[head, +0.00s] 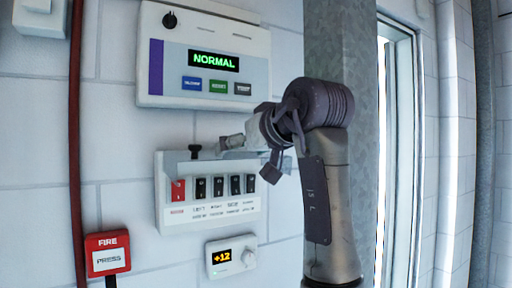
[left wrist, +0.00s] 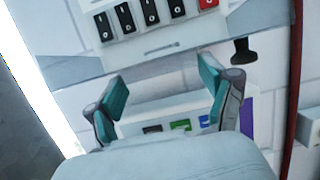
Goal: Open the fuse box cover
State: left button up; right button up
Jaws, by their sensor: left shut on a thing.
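The fuse box (head: 166,213) is a white box on the wall, with one red switch and several black ones in a row. Its cover (head: 225,155) seems to be a pale, see-through panel along the top of the box; its exact angle is hard to tell. My left gripper (head: 232,142) is at the top edge of the box, right of a small black knob (head: 195,151), and shut on the cover. In the left wrist view the switches (left wrist: 150,14) appear upside down beyond the teal fingertips (left wrist: 163,85), which stand apart. The gripped edge is not clear there. My right gripper is out of view.
A panel reading NORMAL (head: 214,38) hangs just above the box. A small display reading +12 (head: 230,257) is below. A red fire call point (head: 107,254) and red pipe (head: 75,130) are left. A grey column (head: 340,45) stands right.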

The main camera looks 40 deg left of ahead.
pick_arm(q)
jog(key=shift+w+a+r+h+p, duration=0.15)
jog(key=shift+r+h+p, duration=0.25)
jog(key=shift+r+p, duration=0.25)
jog(key=shift+p, duration=0.35)
jog(key=shift+a+h, duration=0.1)
jog(key=shift+h, duration=0.2)
jog(key=o, duration=1.3)
jog(key=shift+o, duration=1.3)
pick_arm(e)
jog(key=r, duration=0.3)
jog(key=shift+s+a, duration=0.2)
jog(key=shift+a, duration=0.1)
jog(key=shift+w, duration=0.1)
pick_arm(q)
jog(key=v, duration=1.2)
jog(key=shift+w+g, duration=0.2)
jog(key=shift+g, duration=0.1)
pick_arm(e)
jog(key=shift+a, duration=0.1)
